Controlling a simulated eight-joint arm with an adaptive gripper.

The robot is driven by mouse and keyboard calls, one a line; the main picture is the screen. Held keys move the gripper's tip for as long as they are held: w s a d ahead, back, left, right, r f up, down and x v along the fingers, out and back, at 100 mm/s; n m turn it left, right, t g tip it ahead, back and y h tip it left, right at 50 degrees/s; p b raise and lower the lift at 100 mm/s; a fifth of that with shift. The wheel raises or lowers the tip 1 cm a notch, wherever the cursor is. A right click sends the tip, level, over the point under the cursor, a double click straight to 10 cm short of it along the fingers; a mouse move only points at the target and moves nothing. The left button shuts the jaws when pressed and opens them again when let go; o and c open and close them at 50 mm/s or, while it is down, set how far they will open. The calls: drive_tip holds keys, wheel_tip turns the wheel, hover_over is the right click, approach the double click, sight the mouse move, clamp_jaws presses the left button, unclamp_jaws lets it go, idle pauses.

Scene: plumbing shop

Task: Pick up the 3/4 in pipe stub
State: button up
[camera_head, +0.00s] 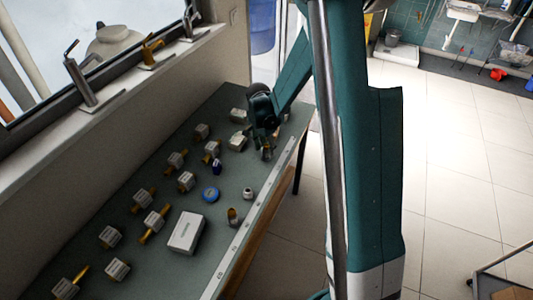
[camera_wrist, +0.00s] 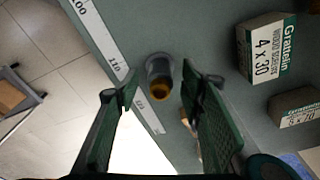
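A short grey cylindrical piece with a brass-coloured end, which looks like the pipe stub (camera_wrist: 158,78), is on the green-grey bench top beside the ruler strip in the wrist view. My gripper (camera_wrist: 152,88) is open, with one green finger on each side of the piece and a gap to both. I cannot tell how far the fingertips are above the bench. In the head view my gripper (camera_head: 266,150) is low over the far part of the bench near its front edge, and it mostly hides the piece. No size mark is readable on it.
Labelled screw boxes (camera_wrist: 268,50) stand right of the gripper. Along the bench (camera_head: 225,255) are several boxed brass fittings, a white box (camera_head: 186,232), a blue roll (camera_head: 211,195), a white ring (camera_head: 248,194) and a brass fitting (camera_head: 234,217). The ruler strip (camera_head: 262,207) lines the front edge.

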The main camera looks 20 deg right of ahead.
drive_tip(key=shift+d+f, duration=0.15)
drive_tip(key=shift+f, duration=0.95)
drive_tip(key=shift+c, duration=0.2)
clamp_jaws()
drive_tip(key=shift+r, duration=0.1)
drive_tip(key=shift+r, duration=4.95)
